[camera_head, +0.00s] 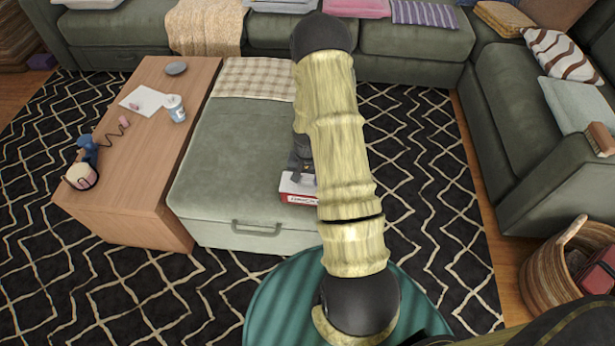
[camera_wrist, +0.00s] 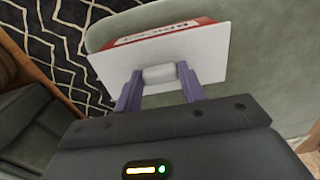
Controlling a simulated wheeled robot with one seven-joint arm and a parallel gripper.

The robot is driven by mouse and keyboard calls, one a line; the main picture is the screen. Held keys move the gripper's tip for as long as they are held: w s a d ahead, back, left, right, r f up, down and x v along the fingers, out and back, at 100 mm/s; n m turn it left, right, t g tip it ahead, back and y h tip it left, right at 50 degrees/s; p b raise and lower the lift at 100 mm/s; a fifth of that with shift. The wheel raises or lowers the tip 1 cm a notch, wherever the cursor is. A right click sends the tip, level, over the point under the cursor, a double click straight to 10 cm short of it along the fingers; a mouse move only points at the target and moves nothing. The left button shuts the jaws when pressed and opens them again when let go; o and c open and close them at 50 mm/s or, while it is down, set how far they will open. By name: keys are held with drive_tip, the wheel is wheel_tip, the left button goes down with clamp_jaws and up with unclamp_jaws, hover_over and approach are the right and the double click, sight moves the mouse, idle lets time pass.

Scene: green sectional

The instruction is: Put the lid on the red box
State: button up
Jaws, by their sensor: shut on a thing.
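A red box with white lettering (camera_head: 299,198) is on the green ottoman, partly hidden by my arm. A white lid-like panel (camera_wrist: 212,50) fills the upper middle of the wrist view, with a pale knob (camera_wrist: 158,74) on it. A red lettered side (camera_wrist: 160,32) shows along its far edge. My gripper (camera_wrist: 159,84) has its purple fingers on either side of the knob and is shut on it. In the head view my gripper (camera_head: 300,162) is just above the box, mostly hidden by my arm. I cannot tell whether the lid is seated or apart from the box.
The ottoman (camera_head: 226,155) has bare room left of the box. A wooden table (camera_head: 145,180) beside it holds a cup (camera_head: 175,108), paper and small items. Green sofas (camera_head: 415,55) stand behind and right. A wicker basket (camera_head: 550,275) is at right.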

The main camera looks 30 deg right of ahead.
idle(0.3)
drive_tip(key=o, duration=1.5)
drive_tip(key=shift+r+p, duration=2.9)
drive_tip(key=shift+r, duration=0.65)
clamp_jaws()
drive_tip(key=shift+f+b, duration=1.75)
drive_tip(key=shift+f, duration=1)
